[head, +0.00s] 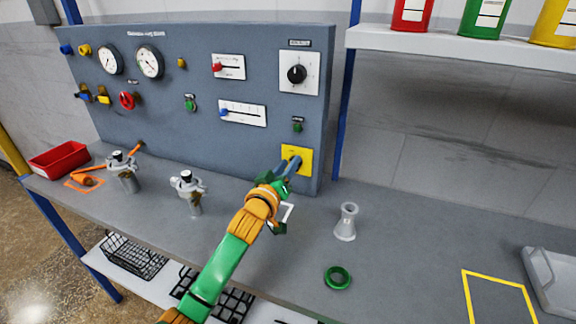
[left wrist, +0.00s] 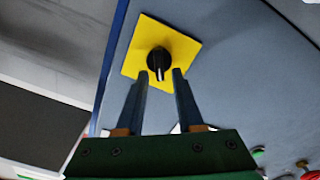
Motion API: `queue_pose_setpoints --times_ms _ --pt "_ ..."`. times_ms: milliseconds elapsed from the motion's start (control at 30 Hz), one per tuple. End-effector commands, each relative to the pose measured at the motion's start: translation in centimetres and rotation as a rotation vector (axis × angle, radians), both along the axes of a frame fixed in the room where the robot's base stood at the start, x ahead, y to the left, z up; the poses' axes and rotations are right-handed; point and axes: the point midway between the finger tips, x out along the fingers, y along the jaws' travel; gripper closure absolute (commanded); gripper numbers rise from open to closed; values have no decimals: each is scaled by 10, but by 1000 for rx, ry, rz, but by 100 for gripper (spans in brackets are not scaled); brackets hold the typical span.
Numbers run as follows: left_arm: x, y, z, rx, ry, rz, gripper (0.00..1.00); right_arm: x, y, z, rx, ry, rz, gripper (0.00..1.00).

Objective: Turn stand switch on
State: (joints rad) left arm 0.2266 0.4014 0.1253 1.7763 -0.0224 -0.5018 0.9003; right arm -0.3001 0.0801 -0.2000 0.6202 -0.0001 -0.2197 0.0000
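A yellow square plate (head: 303,156) is at the lower right of the grey panel, and it also shows in the left wrist view (left wrist: 190,46). It carries a black rotary knob (left wrist: 158,62) with a pale pointer line directed downward in the wrist view. In the head view my left gripper hides the knob. My left gripper (head: 291,163) is at the plate with its fingers pointing at the panel. In the wrist view its fingertips (left wrist: 159,76) are apart, one on each side of the knob, with gaps visible. My right gripper is not in view.
The panel (head: 170,95) also holds gauges, sliders and another black knob (head: 297,74). On the bench stand two metal fittings (head: 125,172) (head: 190,190), a pale funnel-like piece (head: 346,222) and a green ring (head: 338,277). A shelf (head: 440,45) with bottles is at upper right.

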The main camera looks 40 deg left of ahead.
Motion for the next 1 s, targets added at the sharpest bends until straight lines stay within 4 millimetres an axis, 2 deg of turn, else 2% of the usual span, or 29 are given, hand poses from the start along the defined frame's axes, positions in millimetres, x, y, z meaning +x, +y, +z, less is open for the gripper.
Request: queue_pose_setpoints --times_ms 33,100,567,1000 --pt "0 0 0 0 0 0 81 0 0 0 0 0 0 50" --pt "0 0 0 0 0 0 99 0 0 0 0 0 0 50" --pt "0 -1 1 45 12 0 100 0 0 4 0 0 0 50" --pt "1 -5 4 379 92 1 100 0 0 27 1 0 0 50"
